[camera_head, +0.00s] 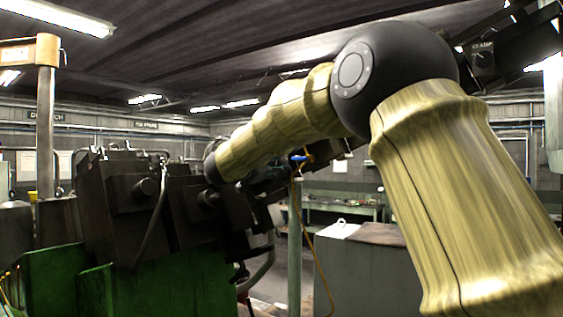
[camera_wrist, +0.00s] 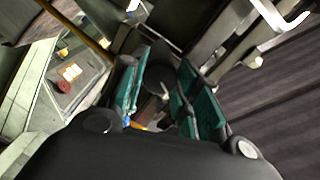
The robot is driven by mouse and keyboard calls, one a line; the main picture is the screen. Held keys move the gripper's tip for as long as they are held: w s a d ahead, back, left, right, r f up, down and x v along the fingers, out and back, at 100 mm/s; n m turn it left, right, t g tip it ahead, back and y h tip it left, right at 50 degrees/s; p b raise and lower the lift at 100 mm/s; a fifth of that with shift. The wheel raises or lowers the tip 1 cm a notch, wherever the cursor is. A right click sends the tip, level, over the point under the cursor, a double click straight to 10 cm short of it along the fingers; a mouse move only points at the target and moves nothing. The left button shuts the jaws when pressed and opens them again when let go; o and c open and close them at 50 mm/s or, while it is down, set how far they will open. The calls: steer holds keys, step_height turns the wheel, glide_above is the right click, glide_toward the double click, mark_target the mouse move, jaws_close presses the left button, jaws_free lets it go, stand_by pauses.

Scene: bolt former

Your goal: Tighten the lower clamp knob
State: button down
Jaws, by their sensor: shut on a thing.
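In the wrist view my gripper (camera_wrist: 162,80) has its two fingers with teal pads on either side of a dark rounded piece (camera_wrist: 155,85), and is shut on it. The piece looks like a black knob, but it is too dark to make out its shape or how far it is turned. In the head view my pale-sleeved arm reaches left to the black machine (camera_head: 125,200) on its green base (camera_head: 170,285). My gripper cannot be made out there, among dark parts behind the wrist, and the held knob cannot be told apart either.
A black part marked CLAMP (camera_head: 482,58), with a dark knob-like piece, is at the upper right of the head view. A grey cabinet (camera_head: 370,265) stands behind my arm. A yellow bar (camera_wrist: 75,28) and metal parts (camera_wrist: 235,40) lie beyond my fingers in the wrist view.

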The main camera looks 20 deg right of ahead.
steer(key=shift+n+p, duration=0.8)
steer(key=shift+p, duration=0.4)
steer(key=shift+f+n+p, duration=0.15)
steer(key=shift+n+p, duration=0.3)
steer(key=shift+n, duration=0.15)
steer(key=c, duration=0.9)
jaws_free()
steer(key=v, duration=0.8)
steer(key=shift+s+b, duration=0.1)
steer(key=shift+b, duration=0.25)
